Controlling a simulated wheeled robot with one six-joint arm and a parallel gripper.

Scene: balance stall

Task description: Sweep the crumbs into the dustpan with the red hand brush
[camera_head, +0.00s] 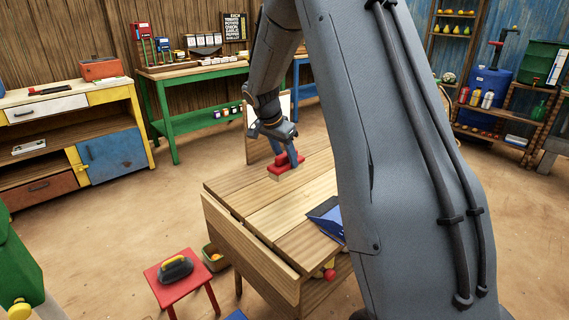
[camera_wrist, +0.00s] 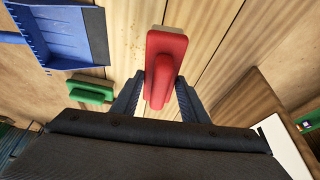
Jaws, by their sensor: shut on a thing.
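The red hand brush (camera_head: 287,168) is on or just above the wooden table (camera_head: 235,188), near its far edge. My gripper (camera_head: 285,152) is shut on the brush's raised handle from above. In the wrist view the brush (camera_wrist: 166,42) points away between the two dark fingers (camera_wrist: 160,98). The blue dustpan (camera_head: 326,217) lies on the table nearer the front, partly hidden by my arm. It also shows in the wrist view (camera_wrist: 62,38) at the upper left.
A green brush-like object (camera_wrist: 92,89) lies near the dustpan in the wrist view. A red stool (camera_head: 170,290) with a dark, yellow-handled brush (camera_head: 175,270) stands front left of the table. A pale board (camera_head: 282,112) stands at the table's far side.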

